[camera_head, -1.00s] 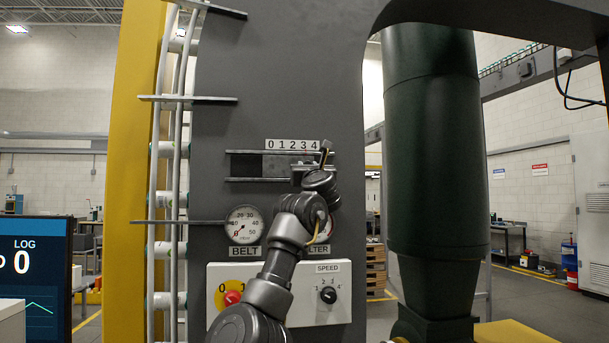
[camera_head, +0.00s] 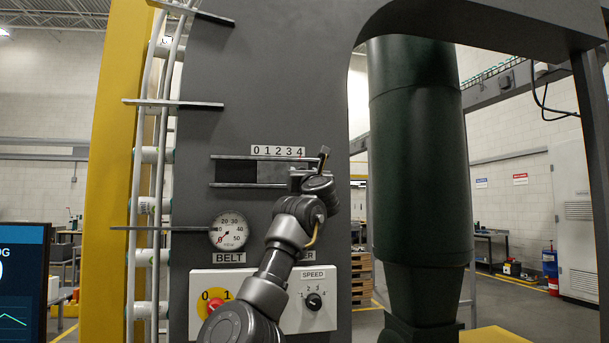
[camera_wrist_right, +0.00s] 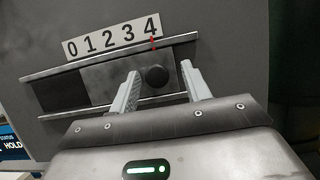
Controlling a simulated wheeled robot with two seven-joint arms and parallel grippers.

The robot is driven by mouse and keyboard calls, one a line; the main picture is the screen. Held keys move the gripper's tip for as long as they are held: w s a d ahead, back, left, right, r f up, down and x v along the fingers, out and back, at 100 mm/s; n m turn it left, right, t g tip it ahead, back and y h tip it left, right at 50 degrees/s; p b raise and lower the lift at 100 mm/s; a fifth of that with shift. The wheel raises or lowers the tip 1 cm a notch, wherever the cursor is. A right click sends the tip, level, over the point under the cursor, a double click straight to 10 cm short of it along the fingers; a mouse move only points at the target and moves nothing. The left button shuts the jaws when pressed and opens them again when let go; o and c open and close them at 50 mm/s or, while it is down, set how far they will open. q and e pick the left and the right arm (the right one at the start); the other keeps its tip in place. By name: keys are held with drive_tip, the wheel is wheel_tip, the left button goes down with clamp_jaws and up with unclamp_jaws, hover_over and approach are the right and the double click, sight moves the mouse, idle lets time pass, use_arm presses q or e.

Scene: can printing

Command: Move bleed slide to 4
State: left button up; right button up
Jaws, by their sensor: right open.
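The bleed slide is a grey plate in a horizontal two-rail slot (camera_head: 236,172) under a 0 to 4 scale (camera_head: 278,151). In the right wrist view, its round black knob (camera_wrist_right: 157,76) sits between the two fingers of my right gripper (camera_wrist_right: 160,70). The fingers are open, with gaps seen beside the knob. A red pointer (camera_wrist_right: 152,42) on the slide stands at the 4. In the head view my right gripper (camera_head: 322,165) is at the slot's right end and hides the knob. My left gripper is out of view.
Below the slot are a belt gauge (camera_head: 229,231) and a white panel with a red knob (camera_head: 214,306) and a black SPEED knob (camera_head: 314,301). Rods stick out at left (camera_head: 172,104). A dark green cylinder (camera_head: 415,160) stands at right.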

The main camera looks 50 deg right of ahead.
drive_tip(key=b+v, duration=0.5)
drive_tip(key=v, duration=0.5)
drive_tip(key=shift+s+a+b, duration=0.15)
drive_tip(key=shift+s+b, duration=0.15)
drive_tip(key=shift+w+f, duration=0.1)
drive_tip(key=shift+f, duration=0.05)
